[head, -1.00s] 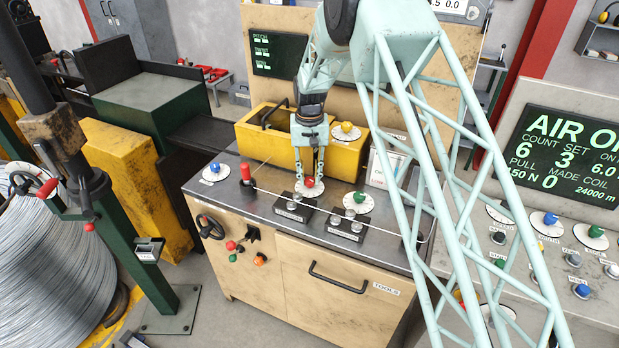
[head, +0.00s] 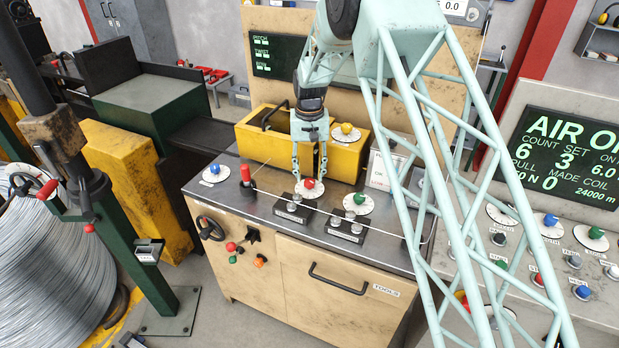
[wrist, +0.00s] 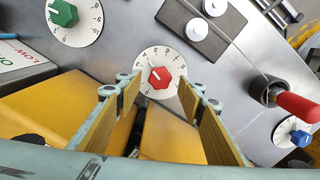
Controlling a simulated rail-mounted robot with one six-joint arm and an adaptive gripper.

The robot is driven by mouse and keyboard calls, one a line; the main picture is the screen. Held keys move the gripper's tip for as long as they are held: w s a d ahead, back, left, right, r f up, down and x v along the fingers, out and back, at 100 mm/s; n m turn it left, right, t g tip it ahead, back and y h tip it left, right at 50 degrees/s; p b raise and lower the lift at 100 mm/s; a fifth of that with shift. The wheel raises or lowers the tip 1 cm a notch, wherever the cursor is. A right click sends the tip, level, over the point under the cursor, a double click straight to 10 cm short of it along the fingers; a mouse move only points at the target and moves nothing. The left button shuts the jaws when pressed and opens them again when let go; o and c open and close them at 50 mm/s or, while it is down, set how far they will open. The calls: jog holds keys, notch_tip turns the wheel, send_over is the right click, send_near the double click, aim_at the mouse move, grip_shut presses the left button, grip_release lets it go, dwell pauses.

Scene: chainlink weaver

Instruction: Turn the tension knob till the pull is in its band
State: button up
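A red knob (head: 309,184) sits on a white numbered dial (head: 298,190) on the grey bench top, behind two black blocks. In the wrist view the red knob (wrist: 160,77) has a white pointer mark toward the upper left of its dial. My gripper (head: 309,177) points down over this knob. In the wrist view its two fingers (wrist: 160,88) stand apart on either side of the knob, with gaps showing. The dark screen (head: 568,155) at right shows a PULL line; its number is partly hidden by my arm and seems to end in 0 N.
A green knob (head: 359,198), a blue knob (head: 214,168) and a yellow knob (head: 346,128) are nearby. A red-handled lever (head: 246,174) stands left of the gripper. A yellow box (head: 262,150) is close behind. A wire runs across the bench front over the black blocks.

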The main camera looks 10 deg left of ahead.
aim_at(310, 181)
notch_tip(310, 181, up, 10)
jog(key=shift+f, duration=0.15)
dwell(0.4)
dwell(0.3)
jog(key=s+d+r+t+b, duration=0.1)
jog(key=s+d+r, duration=0.3)
jog(key=d+r, duration=0.35)
jog(key=s+d+r+b, duration=0.1)
jog(key=s+d+r, duration=0.2)
jog(key=d+r, duration=0.4)
jog(key=s+d+r+m+t+b, duration=0.1)
jog(key=s+d+r+m+b, duration=0.1)
jog(key=s+d+r, duration=1.1)
jog(key=s+d+t+b, duration=0.1)
jog(key=s+d, duration=0.4)
jog(key=s, duration=0.5)
jog(key=s+d+b, duration=0.1)
jog(key=s+d, duration=0.4)
jog(key=s, duration=0.5)
jog(key=s+d+f, duration=0.2)
jog(key=s, duration=0.7)
jog(key=s+d+f+m+t+b, duration=0.1)
jog(key=s+d+f, duration=0.1)
jog(key=s, duration=0.7)
jog(key=shift+d+f+b, duration=0.3)
jog(key=shift+f, duration=0.4)
